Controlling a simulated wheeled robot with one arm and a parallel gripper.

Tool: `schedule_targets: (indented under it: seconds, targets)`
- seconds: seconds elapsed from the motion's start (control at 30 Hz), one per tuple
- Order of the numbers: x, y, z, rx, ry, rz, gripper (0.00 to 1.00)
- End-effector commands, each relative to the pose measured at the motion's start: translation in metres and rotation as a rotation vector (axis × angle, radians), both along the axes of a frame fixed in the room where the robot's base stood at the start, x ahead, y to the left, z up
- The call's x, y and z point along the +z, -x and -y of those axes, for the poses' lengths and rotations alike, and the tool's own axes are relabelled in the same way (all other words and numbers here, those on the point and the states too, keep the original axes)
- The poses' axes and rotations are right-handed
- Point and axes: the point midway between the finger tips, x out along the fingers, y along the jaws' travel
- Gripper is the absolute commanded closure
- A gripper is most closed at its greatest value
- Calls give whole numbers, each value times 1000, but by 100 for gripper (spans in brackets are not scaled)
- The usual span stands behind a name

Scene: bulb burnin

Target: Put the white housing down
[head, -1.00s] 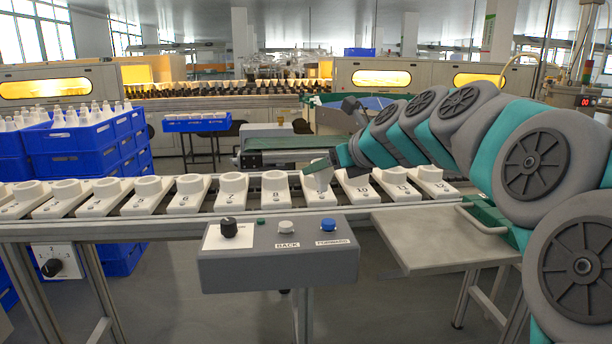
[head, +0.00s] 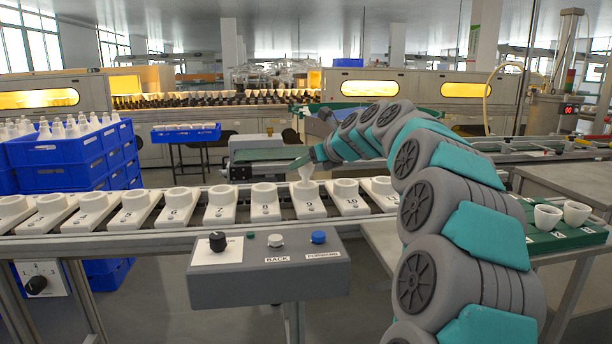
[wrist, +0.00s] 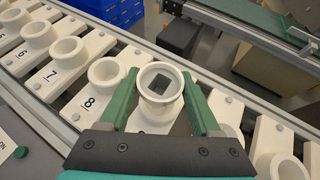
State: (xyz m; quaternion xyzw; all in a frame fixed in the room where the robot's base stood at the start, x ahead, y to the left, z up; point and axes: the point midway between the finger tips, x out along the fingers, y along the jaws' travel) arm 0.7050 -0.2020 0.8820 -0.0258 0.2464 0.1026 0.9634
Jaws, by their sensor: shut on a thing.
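The white housing (wrist: 162,82) is between the two green fingers of my gripper (wrist: 159,76) in the wrist view. Its round open mouth faces up, with a dark grey square visible inside. In the head view the housing (head: 306,174) stands upright over the white carrier numbered 9 (head: 310,208), held by my gripper (head: 305,163). I cannot tell whether its narrow lower end rests in the carrier's socket or hangs just above it. My gripper is shut on the housing.
Neighbouring white carriers with raised round sockets, such as number 8 (head: 265,206), stand close on both sides along the conveyor. A grey control box (head: 268,274) is in front. A green tray (head: 545,243) with two white cups (head: 562,214) is at right.

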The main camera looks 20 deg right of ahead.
Motion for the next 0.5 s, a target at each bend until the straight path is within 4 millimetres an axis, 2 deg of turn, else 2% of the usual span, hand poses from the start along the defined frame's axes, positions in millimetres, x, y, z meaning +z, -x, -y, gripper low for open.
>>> schedule_targets:
  seconds: [0.2, 0.5]
  targets:
    - [-3, -8, 3, -1, 0, 0, 89]
    - [-35, -8, 3, 0, -1, 1, 89]
